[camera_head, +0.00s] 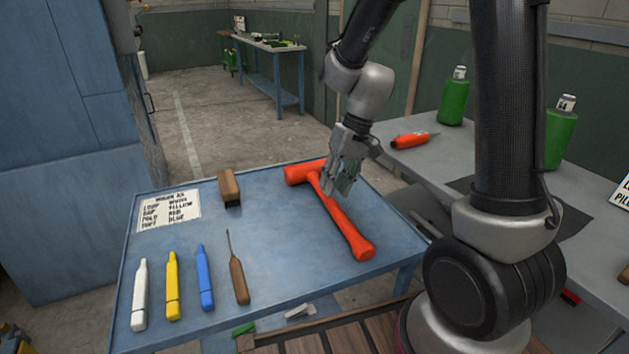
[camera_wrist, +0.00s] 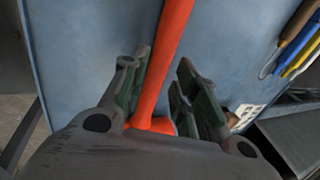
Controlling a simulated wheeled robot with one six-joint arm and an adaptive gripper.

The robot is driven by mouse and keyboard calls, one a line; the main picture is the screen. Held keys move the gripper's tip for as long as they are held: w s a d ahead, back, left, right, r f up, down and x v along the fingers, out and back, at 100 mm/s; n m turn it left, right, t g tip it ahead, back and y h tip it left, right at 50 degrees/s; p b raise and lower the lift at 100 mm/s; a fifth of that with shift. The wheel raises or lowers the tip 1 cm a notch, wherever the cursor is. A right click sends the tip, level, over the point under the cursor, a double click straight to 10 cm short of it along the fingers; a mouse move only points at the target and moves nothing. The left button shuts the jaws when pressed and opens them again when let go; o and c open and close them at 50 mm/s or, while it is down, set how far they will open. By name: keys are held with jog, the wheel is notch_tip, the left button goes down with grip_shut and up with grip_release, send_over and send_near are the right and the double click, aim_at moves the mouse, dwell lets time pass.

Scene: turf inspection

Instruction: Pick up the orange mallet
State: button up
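The orange mallet (camera_head: 341,222) lies on the blue table (camera_head: 280,281), its head at the back and its handle running toward the front right. My gripper (camera_head: 343,188) is over the handle close to the head. In the wrist view the mallet's handle (camera_wrist: 168,60) runs between the two fingers of my gripper (camera_wrist: 160,90), with a gap on the right side. The fingers are apart. The mallet's head is partly hidden behind my gripper in the wrist view. I cannot tell whether a finger touches the handle.
A white, a yellow and a blue marker (camera_head: 204,278) and a wooden-handled awl (camera_head: 238,274) lie at the front left. A brown block (camera_head: 229,188) and a printed card (camera_head: 168,210) lie behind them. A side bench holds green bottles (camera_head: 454,98) and an orange-handled tool (camera_head: 411,139).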

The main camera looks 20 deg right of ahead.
aim_at(331, 203)
jog(key=x, duration=0.4)
jog(key=shift+s, duration=0.2)
grip_shut()
